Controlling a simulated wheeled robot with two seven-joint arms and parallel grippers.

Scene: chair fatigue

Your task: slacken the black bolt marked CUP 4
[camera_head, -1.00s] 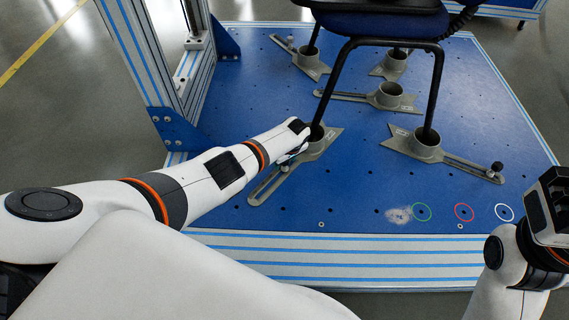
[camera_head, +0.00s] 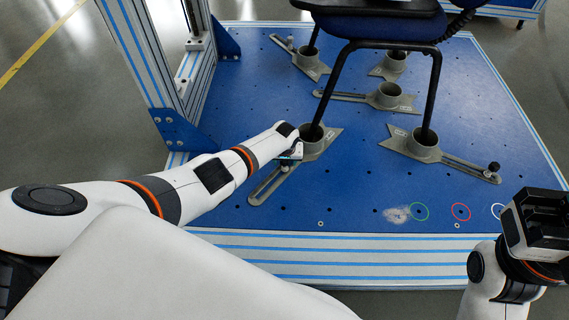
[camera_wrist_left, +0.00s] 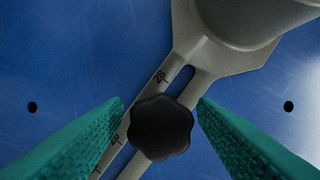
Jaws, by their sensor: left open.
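A black lobed bolt knob (camera_wrist_left: 161,127) sits on the slotted, scale-marked grey arm of a cup base in the left wrist view. My left gripper (camera_wrist_left: 160,108) is open, its two green ribbed fingers on either side of the knob, with no clear contact. In the head view my left gripper (camera_head: 289,153) is beside the front-left cup (camera_head: 311,138), hiding its knob. I cannot read any CUP 4 marking. My right gripper (camera_head: 540,222) is at the right edge, and its fingers cannot be made out.
A chair frame (camera_head: 438,85) stands with its legs in the grey cups on a blue plate (camera_head: 350,190). The front-right base has a black knob (camera_head: 493,168). A metal upright (camera_head: 140,60) rises at the left. Coloured rings mark the plate's front right.

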